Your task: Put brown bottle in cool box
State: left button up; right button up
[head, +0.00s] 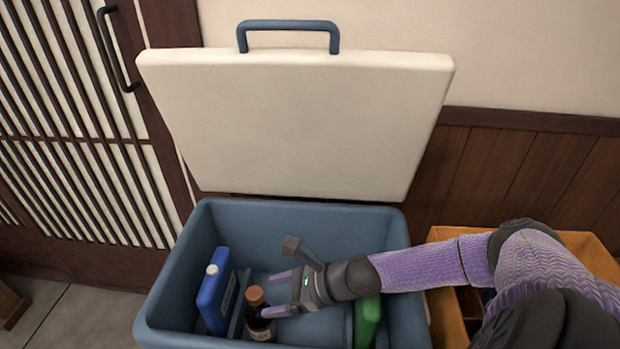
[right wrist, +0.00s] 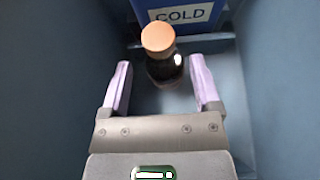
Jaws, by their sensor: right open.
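The brown bottle (head: 258,318), with an orange-brown cap, stands upright inside the blue cool box (head: 190,247). The box's cream lid (head: 295,120) is raised open. My right gripper (head: 274,294) reaches into the box from the right, with its fingers pointing at the bottle. In the right wrist view the bottle (right wrist: 164,66) is just beyond and between the tips of the open fingers (right wrist: 158,88), with clear gaps on both sides. My left gripper is not in view.
A blue cold pack (head: 214,292) stands at the box's left, behind the bottle in the right wrist view (right wrist: 180,14). A green item (head: 367,322) is at the right inside. An orange crate (head: 446,318) stands right of the box.

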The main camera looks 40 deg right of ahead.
pick_arm(q)
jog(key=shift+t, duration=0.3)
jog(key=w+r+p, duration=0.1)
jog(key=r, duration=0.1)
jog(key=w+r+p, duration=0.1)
jog(key=p, duration=0.1)
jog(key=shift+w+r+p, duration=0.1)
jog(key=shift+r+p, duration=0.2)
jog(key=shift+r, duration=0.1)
pick_arm(e)
jog(key=v, duration=0.7)
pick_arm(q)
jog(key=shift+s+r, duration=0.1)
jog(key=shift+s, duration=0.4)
pick_arm(e)
jog(key=shift+s+d+r, duration=0.1)
jog(key=shift+d+r, duration=0.05)
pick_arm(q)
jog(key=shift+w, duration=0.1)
